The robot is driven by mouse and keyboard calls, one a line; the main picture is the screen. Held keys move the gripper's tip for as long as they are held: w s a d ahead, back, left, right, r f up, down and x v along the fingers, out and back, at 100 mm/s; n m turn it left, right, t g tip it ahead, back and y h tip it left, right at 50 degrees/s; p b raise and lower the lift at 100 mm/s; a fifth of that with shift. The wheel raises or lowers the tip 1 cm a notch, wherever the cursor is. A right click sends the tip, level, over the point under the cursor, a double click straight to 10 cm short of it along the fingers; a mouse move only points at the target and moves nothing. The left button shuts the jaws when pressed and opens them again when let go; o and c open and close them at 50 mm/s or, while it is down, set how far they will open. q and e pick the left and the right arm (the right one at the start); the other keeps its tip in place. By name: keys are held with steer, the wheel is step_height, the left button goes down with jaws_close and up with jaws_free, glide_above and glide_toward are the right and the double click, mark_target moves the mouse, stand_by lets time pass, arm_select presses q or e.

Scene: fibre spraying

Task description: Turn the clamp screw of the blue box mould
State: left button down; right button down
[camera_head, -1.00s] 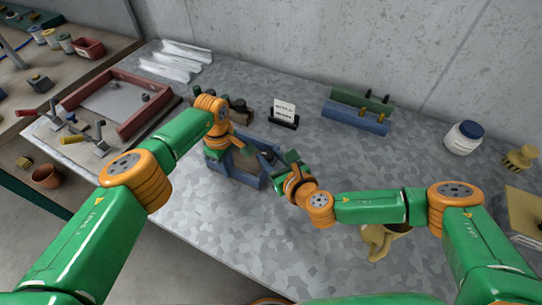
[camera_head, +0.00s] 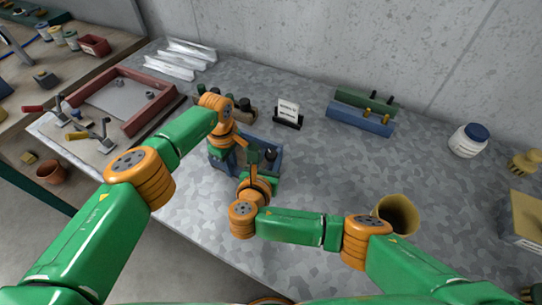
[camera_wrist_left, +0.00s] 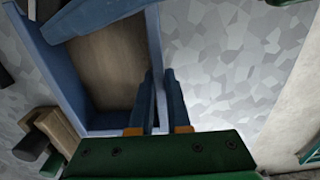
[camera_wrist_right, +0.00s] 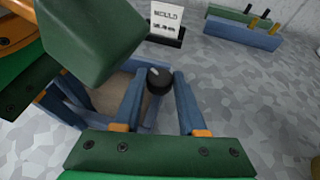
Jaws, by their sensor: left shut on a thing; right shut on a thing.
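The blue box mould (camera_head: 222,161) stands on the table, partly hidden by my two arms. Its blue rim and wooden-looking inside also show in the left wrist view (camera_wrist_left: 72,78). My left gripper (camera_wrist_left: 158,78) is shut on one blue wall of the mould, a finger on either side. The clamp screw's round black knob (camera_wrist_right: 158,78) is at the mould's side. My right gripper (camera_wrist_right: 156,86) is shut on this knob, which sits between its fingertips. The screw's shaft is hidden.
A small sign (camera_head: 288,112) stands behind the mould. A blue and green mould (camera_head: 360,114) lies at the back. A mustard cup (camera_head: 398,212) and a white jar (camera_head: 467,140) stand on the right. A red-framed tray (camera_head: 118,100) is on the left.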

steer(key=shift+m+h, duration=0.5)
steer(key=shift+h, duration=0.1)
steer(key=shift+c, duration=2.3)
jaws_free()
steer(key=v, duration=0.7)
steer(key=shift+s+r, duration=0.2)
steer(key=shift+s, duration=0.05)
steer(key=shift+a, duration=0.1)
